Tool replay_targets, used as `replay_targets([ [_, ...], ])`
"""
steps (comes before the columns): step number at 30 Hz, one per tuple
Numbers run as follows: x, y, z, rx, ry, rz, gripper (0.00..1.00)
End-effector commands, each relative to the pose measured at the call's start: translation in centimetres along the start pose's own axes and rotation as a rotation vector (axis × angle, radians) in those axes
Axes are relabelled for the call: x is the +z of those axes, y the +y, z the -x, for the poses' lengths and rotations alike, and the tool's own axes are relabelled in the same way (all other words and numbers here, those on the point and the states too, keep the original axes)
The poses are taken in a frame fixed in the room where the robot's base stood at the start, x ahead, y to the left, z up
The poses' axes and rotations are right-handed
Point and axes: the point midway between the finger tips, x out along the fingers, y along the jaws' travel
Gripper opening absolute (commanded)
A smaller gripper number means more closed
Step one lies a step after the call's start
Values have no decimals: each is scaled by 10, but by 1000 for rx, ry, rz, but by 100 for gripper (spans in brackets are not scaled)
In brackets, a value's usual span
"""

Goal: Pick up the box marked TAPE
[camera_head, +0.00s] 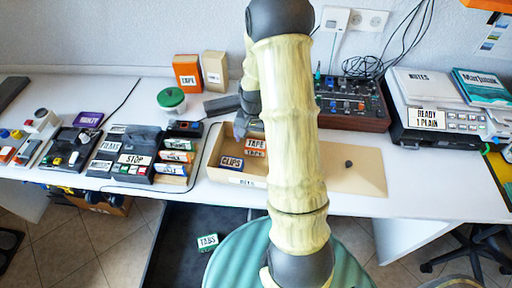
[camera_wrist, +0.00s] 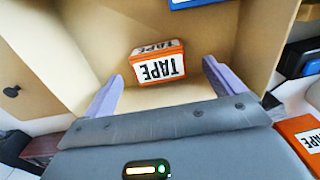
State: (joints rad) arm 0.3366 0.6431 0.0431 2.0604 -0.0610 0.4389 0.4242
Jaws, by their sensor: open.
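A small orange box marked TAPE (camera_wrist: 157,65) lies in an open cardboard tray (camera_wrist: 255,40). In the head view this TAPE box (camera_head: 255,148) shows beside my arm, in the tray (camera_head: 215,155). My gripper (camera_wrist: 161,75) is open, with its two purple fingers apart and the TAPE box between and just beyond their tips. Nothing is held. In the head view my gripper (camera_head: 243,122) is above the tray, partly hidden by my arm. A larger orange box marked TAPE (camera_head: 187,73) stands upright at the back of the table; it also shows in the wrist view (camera_wrist: 302,138).
A blue-labelled CLIPS box (camera_head: 231,163) shares the tray, at its front left; its edge shows in the wrist view (camera_wrist: 195,3). A tan box (camera_head: 215,72) and a green-lidded tub (camera_head: 171,98) stand behind. A mixer (camera_head: 352,103) stands at right.

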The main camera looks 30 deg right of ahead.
Motion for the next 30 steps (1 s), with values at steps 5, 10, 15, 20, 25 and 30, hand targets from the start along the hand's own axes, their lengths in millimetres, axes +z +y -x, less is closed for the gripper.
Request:
replay_targets([
  [5, -3, 2, -14, 1, -4, -3, 94],
  [10, -6, 3, -39, 1, -4, -2, 94],
  [15, -7, 3, -52, 0, -1, -2, 94],
  [20, -7, 3, -52, 0, 0, -2, 94],
  [25, -7, 3, -52, 0, 0, -2, 94],
  [30, -7, 3, -52, 0, 0, -2, 94],
])
